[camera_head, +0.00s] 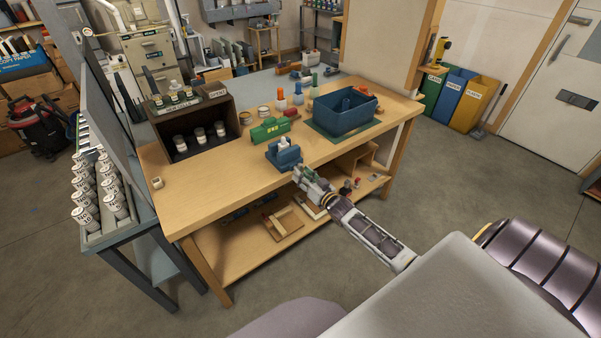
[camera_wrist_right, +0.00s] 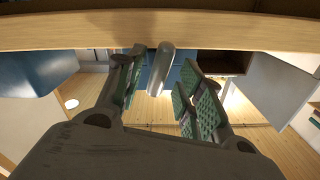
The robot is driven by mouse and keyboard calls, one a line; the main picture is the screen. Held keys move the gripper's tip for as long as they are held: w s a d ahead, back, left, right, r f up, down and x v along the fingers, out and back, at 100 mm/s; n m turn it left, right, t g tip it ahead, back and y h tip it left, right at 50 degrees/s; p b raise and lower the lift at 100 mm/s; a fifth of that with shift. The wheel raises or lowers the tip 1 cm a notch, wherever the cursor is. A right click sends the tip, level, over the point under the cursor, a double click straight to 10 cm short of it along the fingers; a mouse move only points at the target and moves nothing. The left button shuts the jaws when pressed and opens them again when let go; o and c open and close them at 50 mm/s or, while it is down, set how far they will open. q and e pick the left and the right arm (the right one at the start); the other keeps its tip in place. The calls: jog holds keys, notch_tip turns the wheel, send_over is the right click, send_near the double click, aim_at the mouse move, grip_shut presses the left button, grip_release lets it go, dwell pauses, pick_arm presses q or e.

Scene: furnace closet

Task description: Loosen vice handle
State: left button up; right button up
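The blue vice (camera_head: 284,154) sits at the front edge of the wooden workbench (camera_head: 215,186) in the head view. In the right wrist view, part of its blue body (camera_wrist_right: 178,74) shows behind a grey metal rod that looks like the vice handle (camera_wrist_right: 161,68). My right gripper (camera_head: 301,172) is at the bench's front edge, just in front of the vice. In the wrist view its green-padded fingers (camera_wrist_right: 160,80) are apart, with the rod's end between them; I see a gap on the right side, and contact on the left is unclear. My left gripper is not in view.
A blue bin (camera_head: 345,113) on a green mat, a green box (camera_head: 270,130) and several bottles stand behind the vice. A dark rack (camera_head: 190,130) with jars is at left. A lower shelf (camera_head: 240,255) lies under the bench. The floor in front is clear.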

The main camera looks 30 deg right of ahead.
jog(key=s+p, duration=0.1)
jog(key=s, duration=0.1)
jog(key=s+p, duration=0.1)
jog(key=s, duration=0.1)
jog(key=s+p, duration=0.1)
jog(key=s, duration=0.1)
jog(key=shift+d, duration=0.25)
jog(key=shift+w, duration=0.1)
dwell(0.5)
